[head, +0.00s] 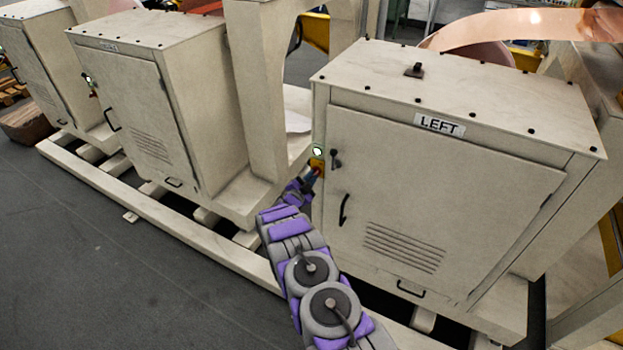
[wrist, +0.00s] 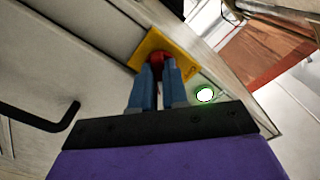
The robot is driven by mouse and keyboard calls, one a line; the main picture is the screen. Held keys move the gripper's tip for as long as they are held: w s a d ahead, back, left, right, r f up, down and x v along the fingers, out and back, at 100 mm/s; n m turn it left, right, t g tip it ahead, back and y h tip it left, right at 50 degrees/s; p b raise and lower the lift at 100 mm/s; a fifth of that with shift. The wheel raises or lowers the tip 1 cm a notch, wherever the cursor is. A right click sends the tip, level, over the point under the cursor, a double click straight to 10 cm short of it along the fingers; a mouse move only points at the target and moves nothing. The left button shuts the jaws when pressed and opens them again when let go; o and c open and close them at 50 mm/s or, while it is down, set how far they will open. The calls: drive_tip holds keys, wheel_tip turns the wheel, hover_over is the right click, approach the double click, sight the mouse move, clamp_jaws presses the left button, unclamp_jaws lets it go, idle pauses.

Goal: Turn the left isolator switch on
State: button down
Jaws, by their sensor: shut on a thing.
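The left isolator switch is a red knob (wrist: 157,62) on a yellow plate (wrist: 160,45), on the left edge of the cabinet marked LEFT (head: 440,124). In the head view its yellow plate (head: 317,163) shows just past the end of my arm. My gripper (wrist: 157,75) has its two blue fingers closed on the red knob in the wrist view. The fingers cover part of the knob, so its exact turn angle cannot be told. A round light (wrist: 205,95) with a green rim glows beside the switch; it also shows in the head view (head: 317,151).
A black door handle (head: 344,210) and a small black latch (head: 336,159) stick out from the cabinet door near the switch. A second, similar cabinet (head: 140,105) stands to the left. A pale base rail (head: 190,235) runs along the floor. Dark floor (head: 90,270) at the lower left is clear.

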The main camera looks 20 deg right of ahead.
drive_tip(key=shift+a+f+m, duration=0.1)
drive_tip(key=shift+m, duration=0.4)
drive_tip(key=c, duration=1.1)
unclamp_jaws()
drive_tip(key=shift+s+a, duration=0.1)
drive_tip(key=shift+c, duration=0.2)
drive_tip(key=shift+s, duration=0.1)
drive_tip(key=p+v, duration=0.1)
drive_tip(key=v, duration=1.6)
drive_tip(key=shift+a, duration=0.2)
